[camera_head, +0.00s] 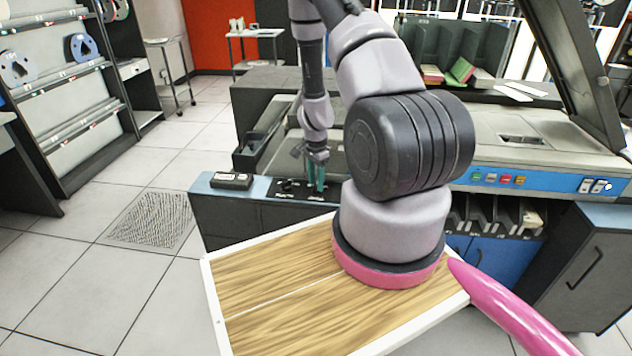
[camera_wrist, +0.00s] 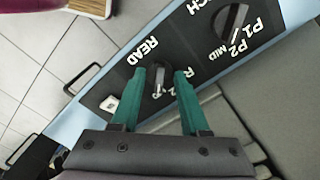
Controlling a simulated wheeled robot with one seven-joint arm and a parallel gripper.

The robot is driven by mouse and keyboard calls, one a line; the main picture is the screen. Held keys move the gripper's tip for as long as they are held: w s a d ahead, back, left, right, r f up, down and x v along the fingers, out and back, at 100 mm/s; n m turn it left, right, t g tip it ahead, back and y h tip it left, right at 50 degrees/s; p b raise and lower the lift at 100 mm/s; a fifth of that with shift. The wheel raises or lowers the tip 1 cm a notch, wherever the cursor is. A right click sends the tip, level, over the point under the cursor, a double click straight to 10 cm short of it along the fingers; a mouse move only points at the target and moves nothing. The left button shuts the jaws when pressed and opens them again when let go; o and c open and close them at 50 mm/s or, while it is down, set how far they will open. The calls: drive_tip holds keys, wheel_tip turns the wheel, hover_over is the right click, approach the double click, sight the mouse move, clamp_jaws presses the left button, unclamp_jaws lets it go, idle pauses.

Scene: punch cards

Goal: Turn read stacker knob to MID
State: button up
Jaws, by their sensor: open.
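The read stacker knob (camera_wrist: 159,82) is a dark dial with a grey pointer, beside the white READ label in the wrist view. My gripper (camera_wrist: 160,74) is open, its two teal fingers on either side of this knob. I cannot tell whether they touch it. The position label next to the knob is partly covered by the fingers, so its setting is unclear. A second knob (camera_wrist: 233,22), labelled P1, P2 and MID, sits on the same black panel at upper right. In the head view my gripper (camera_head: 316,183) points down at the black control panel (camera_head: 288,189); the knob is hidden there.
A black box (camera_head: 231,181) lies on the blue machine edge left of the panel. The card machine (camera_head: 520,140) with coloured buttons and a raised lid stands at right. A wood-topped surface with white edges (camera_head: 275,285) is in front. Floor at left is clear.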

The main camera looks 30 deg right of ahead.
wheel_tip(320, 180, up, 11)
drive_tip(key=shift+f, duration=0.2)
idle(0.5)
wheel_tip(320, 180, up, 12)
drive_tip(key=r+n+t+y, duration=0.1)
drive_tip(key=n+t, duration=0.1)
hover_over(316, 184)
drive_tip(key=w+a, duration=0.1)
drive_tip(key=a, duration=0.4)
drive_tip(key=s+a+r+n+t+y, duration=0.1)
drive_tip(key=s+a+r+n, duration=0.1)
drive_tip(key=r, duration=0.5)
drive_tip(key=s+a+r+n+t, duration=0.1)
drive_tip(key=s+a+r+n, duration=0.1)
drive_tip(key=r, duration=0.5)
drive_tip(key=s+a+r+n+t, duration=0.3)
drive_tip(key=s+a+r+n, duration=0.1)
drive_tip(key=s+r, duration=1)
drive_tip(key=s+n, duration=0.1)
drive_tip(key=s, duration=0.2)
drive_tip(key=shift+n, duration=0.3)
